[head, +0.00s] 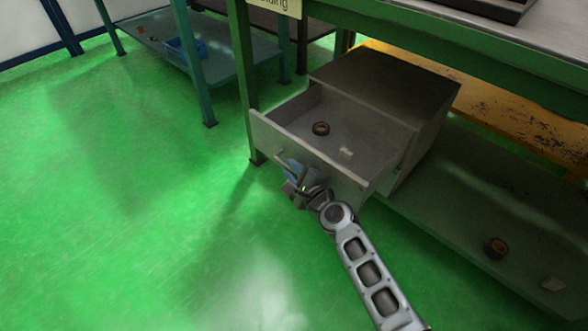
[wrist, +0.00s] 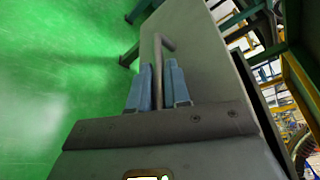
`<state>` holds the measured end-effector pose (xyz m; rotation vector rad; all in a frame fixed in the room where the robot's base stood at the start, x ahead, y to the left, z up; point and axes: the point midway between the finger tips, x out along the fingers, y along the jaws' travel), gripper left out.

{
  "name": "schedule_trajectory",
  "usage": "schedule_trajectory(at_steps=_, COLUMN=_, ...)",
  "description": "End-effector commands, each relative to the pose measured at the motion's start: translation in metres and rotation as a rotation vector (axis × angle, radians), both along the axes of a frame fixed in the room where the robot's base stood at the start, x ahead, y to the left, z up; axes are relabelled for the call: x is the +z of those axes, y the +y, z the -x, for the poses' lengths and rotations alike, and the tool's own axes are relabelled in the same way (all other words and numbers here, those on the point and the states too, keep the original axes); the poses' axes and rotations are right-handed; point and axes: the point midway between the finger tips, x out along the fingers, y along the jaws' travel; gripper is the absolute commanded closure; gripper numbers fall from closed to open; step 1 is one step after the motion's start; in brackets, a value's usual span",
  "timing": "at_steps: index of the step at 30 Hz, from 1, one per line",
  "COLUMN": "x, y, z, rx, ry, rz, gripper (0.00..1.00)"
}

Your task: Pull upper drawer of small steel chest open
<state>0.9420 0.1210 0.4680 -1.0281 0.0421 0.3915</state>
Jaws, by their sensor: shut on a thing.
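The small steel chest (head: 400,78) is a grey box on the lower shelf under the green workbench. Its upper drawer (head: 262,127) stands far out of the chest, and its inside shows. A dark ring-shaped part (head: 321,128) and a small pale block (head: 345,153) lie in the drawer. My gripper (head: 293,170) is at the drawer front, shut on the bar handle. In the wrist view, the blue fingers of my gripper (wrist: 158,88) close around the handle (wrist: 160,50), beside the drawer's front panel (wrist: 195,40). The lower part of the chest front is mostly hidden behind the drawer.
The bench's green leg (head: 245,90) stands close to the drawer's left side. A second bench with a blue bin (head: 187,47) stands at the back left. The green floor (head: 130,220) at left is clear.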

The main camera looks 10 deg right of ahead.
Motion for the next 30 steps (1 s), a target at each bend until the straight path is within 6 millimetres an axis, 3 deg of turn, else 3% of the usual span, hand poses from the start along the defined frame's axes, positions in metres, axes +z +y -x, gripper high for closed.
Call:
schedule_trajectory(at_steps=1, x=-0.002, y=-0.001, z=0.001, rx=-0.002, ry=0.002, rz=0.0, gripper=1.0)
schedule_trajectory(at_steps=2, x=-0.002, y=-0.001, z=0.001, rx=-0.002, ry=0.002, rz=0.0, gripper=0.82)
schedule_trajectory(at_steps=4, x=-0.001, y=-0.001, z=0.001, rx=-0.001, ry=0.002, rz=0.0, gripper=0.77)
schedule_trajectory(at_steps=14, x=0.001, y=-0.002, z=0.007, rx=0.0, ry=0.001, rz=0.0, gripper=0.77)
schedule_trajectory(at_steps=24, x=0.013, y=-0.018, z=0.054, rx=-0.002, ry=0.002, rz=0.001, gripper=0.77)
schedule_trajectory(at_steps=30, x=0.015, y=-0.023, z=0.071, rx=-0.001, ry=0.003, rz=0.001, gripper=0.77)
